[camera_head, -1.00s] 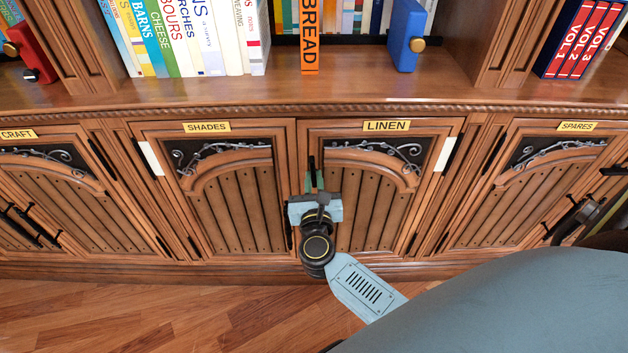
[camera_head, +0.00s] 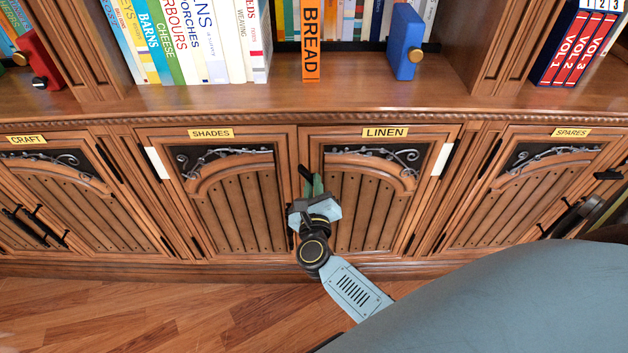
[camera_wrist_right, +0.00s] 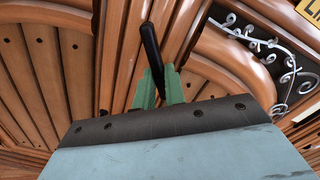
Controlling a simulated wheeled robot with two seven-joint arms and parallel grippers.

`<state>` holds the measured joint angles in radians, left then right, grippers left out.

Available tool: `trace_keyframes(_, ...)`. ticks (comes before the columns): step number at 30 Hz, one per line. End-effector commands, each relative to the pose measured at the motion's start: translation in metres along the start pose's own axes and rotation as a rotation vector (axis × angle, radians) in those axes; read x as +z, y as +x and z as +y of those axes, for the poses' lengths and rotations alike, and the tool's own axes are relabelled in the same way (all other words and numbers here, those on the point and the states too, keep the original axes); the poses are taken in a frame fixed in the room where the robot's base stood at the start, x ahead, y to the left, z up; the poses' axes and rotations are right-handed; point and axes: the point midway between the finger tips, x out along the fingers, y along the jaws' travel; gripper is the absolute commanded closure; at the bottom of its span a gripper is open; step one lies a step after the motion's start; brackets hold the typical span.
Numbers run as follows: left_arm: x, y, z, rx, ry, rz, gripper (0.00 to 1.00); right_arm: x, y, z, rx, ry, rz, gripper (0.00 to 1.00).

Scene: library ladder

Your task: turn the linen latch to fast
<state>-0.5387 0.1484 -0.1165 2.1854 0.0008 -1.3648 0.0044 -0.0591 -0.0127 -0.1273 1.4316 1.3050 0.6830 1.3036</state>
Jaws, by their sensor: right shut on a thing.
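The linen door (camera_head: 365,215) is closed, with a yellow LINEN label (camera_head: 385,132) above it. The black linen latch (camera_head: 305,173) is at the upper left edge of that door, tilted a little in the head view. My right gripper (camera_head: 314,186) reaches up from below with its green fingers shut on the latch. In the right wrist view the green fingertips (camera_wrist_right: 161,86) sit either side of the black latch bar (camera_wrist_right: 151,50), whose upper end sticks out above them. The latch's lower part is hidden by the gripper. My left gripper is not in view.
The shades door (camera_head: 228,205) is closed to the left and the spares door (camera_head: 530,195) is closed to the right. Above is a wooden shelf (camera_head: 200,103) with books and a blue bookend (camera_head: 405,42). Wooden floor (camera_head: 130,305) lies open in front.

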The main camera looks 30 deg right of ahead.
Motion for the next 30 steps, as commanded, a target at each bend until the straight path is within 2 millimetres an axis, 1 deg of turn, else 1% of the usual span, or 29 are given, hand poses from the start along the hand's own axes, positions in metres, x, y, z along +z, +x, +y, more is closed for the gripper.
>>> trace_keyframes(6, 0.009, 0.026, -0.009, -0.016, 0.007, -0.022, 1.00, 0.002, 0.000, 0.000, -0.001, -0.208, 0.002, 1.00)
trace_keyframes(15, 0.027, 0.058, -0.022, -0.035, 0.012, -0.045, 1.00, 0.001, 0.000, 0.003, 0.000, -0.492, 0.001, 1.00)
trace_keyframes(21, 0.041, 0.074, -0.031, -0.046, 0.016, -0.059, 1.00, 0.000, 0.000, 0.004, 0.000, -0.674, 0.000, 1.00)
trace_keyframes(30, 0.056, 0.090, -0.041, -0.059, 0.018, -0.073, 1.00, -0.002, 0.000, 0.006, -0.001, -0.883, 0.000, 1.00)
